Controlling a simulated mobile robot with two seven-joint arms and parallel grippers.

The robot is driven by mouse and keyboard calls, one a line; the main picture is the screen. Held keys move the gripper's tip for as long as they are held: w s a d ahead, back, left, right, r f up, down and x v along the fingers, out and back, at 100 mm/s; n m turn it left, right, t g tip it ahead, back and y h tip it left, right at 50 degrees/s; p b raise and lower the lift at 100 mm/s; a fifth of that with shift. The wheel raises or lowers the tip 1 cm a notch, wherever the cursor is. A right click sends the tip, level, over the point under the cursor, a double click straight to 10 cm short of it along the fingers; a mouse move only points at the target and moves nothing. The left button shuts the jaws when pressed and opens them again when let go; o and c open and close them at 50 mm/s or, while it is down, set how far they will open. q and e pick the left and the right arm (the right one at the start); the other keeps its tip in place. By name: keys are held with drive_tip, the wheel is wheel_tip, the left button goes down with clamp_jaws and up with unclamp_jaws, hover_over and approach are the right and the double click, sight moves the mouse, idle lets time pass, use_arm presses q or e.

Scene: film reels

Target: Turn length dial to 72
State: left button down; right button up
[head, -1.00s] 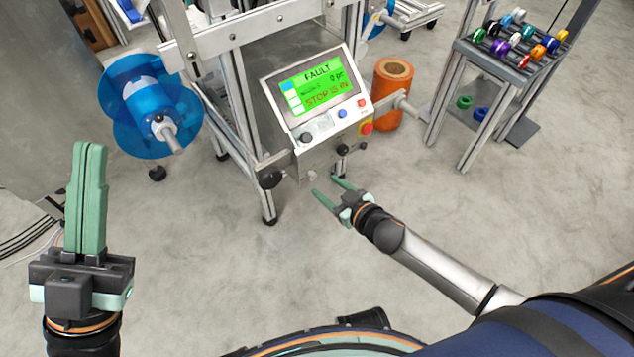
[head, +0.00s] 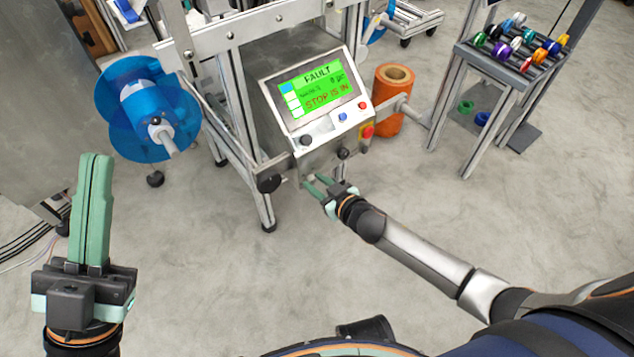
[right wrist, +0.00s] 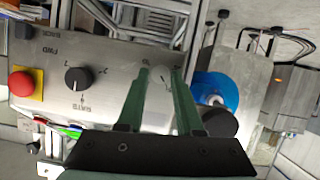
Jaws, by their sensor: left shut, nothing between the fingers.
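The control box (head: 318,135) of the machine carries a screen (head: 315,90) reading FAULT and STOP IS IN. My right gripper (head: 314,184) is at the lower front of the box, fingers apart. In the right wrist view its fingertips (right wrist: 161,76) lie on either side of a small silver dial (right wrist: 162,82) with a dark pointer line. I cannot tell whether they touch it, and its scale is too small and partly covered to read. My left gripper (head: 96,160) is shut and empty, pointing up, far from the box.
A black pointer knob (right wrist: 78,80) and a red stop button (right wrist: 21,83) on yellow share the panel. A black round knob (head: 269,183) juts out at the box's left. A blue reel (head: 150,110) and an orange roll (head: 390,100) flank the machine. The floor in front is clear.

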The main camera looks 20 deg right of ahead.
clamp_jaws()
idle(0.3)
